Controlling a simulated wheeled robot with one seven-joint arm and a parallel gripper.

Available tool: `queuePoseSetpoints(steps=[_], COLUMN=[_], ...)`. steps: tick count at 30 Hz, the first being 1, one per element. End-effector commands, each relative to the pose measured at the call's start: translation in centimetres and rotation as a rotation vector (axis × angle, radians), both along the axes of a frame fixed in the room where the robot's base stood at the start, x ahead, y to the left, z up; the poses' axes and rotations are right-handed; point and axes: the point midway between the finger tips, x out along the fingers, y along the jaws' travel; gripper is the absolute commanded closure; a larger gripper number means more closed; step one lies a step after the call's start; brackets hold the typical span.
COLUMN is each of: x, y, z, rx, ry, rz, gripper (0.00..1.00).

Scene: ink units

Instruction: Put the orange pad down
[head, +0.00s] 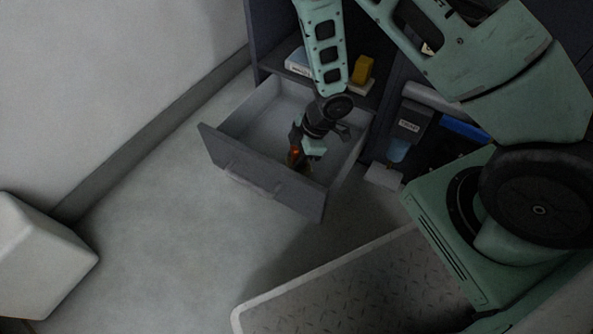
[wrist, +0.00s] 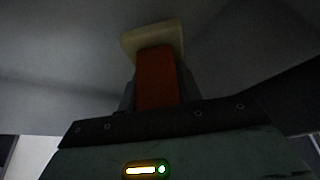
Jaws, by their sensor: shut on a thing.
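My gripper (head: 299,158) points down into the open drawer (head: 215,147), close behind its front panel. It is shut on the orange pad (head: 294,153), of which only a small orange patch shows in the head view. In the wrist view the orange pad (wrist: 157,78) is a dark orange upright block between the fingers, with a pale cream piece (wrist: 151,38) at its far end. I cannot tell whether the pad touches the drawer floor.
The drawer floor (head: 254,127) looks bare left of my gripper. A yellow block (head: 363,69) and a white box (head: 297,62) are on the shelf above. A dark dispenser-like unit (head: 408,124) stands to the right. A white block (head: 40,260) is at the far left.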

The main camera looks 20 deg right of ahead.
Motion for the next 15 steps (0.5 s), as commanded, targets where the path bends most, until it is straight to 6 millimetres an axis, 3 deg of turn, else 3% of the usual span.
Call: queuePoseSetpoints(steps=[9,15], x=[0.0,0.1], y=[0.0,0.0], z=[-3.9,-4.0], rx=[-0.001,0.001], ry=[0.001,-0.002], rz=[-0.001,-0.001], gripper=[1.00,1.00])
